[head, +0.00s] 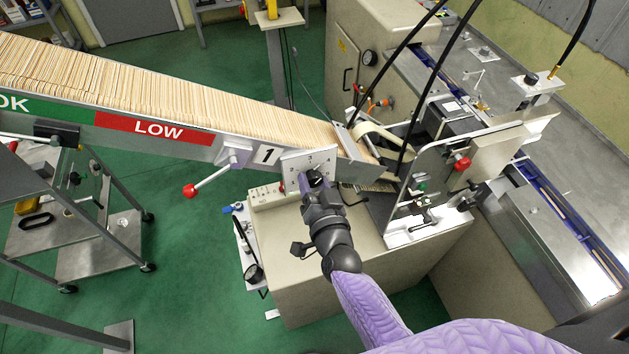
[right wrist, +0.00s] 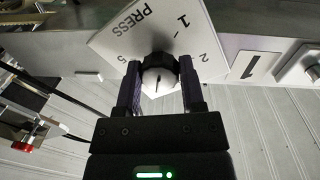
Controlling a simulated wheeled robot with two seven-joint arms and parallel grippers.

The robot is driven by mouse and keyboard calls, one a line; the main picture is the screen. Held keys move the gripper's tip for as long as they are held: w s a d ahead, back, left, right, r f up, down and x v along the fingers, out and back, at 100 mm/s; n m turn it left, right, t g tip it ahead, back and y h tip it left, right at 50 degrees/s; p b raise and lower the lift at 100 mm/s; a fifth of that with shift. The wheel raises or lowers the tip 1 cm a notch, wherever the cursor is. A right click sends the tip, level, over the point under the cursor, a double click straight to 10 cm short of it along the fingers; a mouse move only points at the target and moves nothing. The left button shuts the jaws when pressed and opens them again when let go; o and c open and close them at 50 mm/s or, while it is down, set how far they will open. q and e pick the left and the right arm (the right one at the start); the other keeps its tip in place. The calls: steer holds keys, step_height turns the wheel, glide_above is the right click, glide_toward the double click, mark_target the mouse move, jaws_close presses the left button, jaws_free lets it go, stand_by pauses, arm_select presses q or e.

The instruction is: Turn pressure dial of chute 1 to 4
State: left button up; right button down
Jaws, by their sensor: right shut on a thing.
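The pressure dial's white scale plate (head: 310,161) is fixed on the side of chute 1 (head: 220,148), near its lower end. In the right wrist view the plate (right wrist: 135,22) shows the word PRESS and the numbers 1, 2 and 5. The dark knob with a white face (right wrist: 160,76) sits at the plate's middle. My right gripper (head: 313,180) is at the dial in the head view. In the right wrist view my right gripper (right wrist: 161,88) has one finger on each side of the knob and is shut on it. My left gripper is not in view.
The "1" label (head: 267,155) is left of the dial. A red-ended lever (head: 190,190) sticks out from the chute further left. A beige machine cabinet (head: 330,265) stands below. A wheeled cart (head: 85,215) is at left, with green floor between.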

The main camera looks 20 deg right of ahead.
steer(key=shift+m, duration=1.4)
steer(key=shift+c, duration=1)
jaws_free()
steer(key=shift+s, duration=0.1)
steer(key=s, duration=0.9)
steer(key=shift+s+r, duration=0.35)
steer(key=shift+a, duration=0.1)
